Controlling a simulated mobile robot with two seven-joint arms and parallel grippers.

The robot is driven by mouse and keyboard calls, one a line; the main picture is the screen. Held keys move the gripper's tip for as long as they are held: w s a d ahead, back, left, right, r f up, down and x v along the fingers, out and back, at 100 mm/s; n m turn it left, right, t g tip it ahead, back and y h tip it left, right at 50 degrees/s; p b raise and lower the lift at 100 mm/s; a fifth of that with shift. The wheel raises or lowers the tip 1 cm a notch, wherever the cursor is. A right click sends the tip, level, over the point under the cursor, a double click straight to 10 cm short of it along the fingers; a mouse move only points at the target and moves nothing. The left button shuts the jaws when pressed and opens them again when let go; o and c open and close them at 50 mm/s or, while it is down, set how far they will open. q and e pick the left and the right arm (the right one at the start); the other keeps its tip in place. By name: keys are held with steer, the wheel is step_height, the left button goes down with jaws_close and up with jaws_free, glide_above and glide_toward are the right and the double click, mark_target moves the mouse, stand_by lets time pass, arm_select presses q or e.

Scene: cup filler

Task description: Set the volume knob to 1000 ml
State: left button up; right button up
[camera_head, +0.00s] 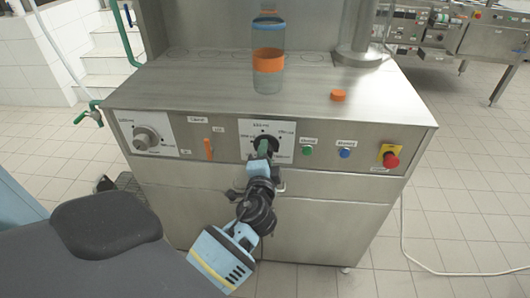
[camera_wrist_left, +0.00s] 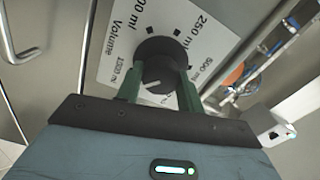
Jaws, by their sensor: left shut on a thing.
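The volume knob (camera_wrist_left: 160,58) is black and round, on a white dial plate (camera_wrist_left: 128,47) with ml labels around it. In the left wrist view the readable labels are 250 ml, 500 ml and 1000 ml, next to the word Volume. My left gripper (camera_wrist_left: 160,92) is shut on the knob, with one green finger on each side. A small white mark shows low on the knob, between the fingers; I cannot tell for sure which label it points to. In the head view the left gripper (camera_head: 262,148) covers much of the knob. My right gripper is not in view.
On the panel are another knob (camera_head: 145,138), an orange lever (camera_head: 208,149), a green button (camera_head: 307,150), a blue button (camera_head: 345,153) and a red emergency button (camera_head: 391,161). A clear bottle (camera_head: 267,83) with an orange band and an orange cap (camera_head: 338,96) stand on the steel top.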

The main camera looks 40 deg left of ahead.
arm_select(q)
steer(key=shift+m, duration=0.3)
steer(key=o, duration=1)
steer(key=v, duration=0.7)
steer(key=shift+s+d+b, duration=0.25)
steer(key=shift+s+b, duration=0.05)
steer(key=shift+b, duration=0.15)
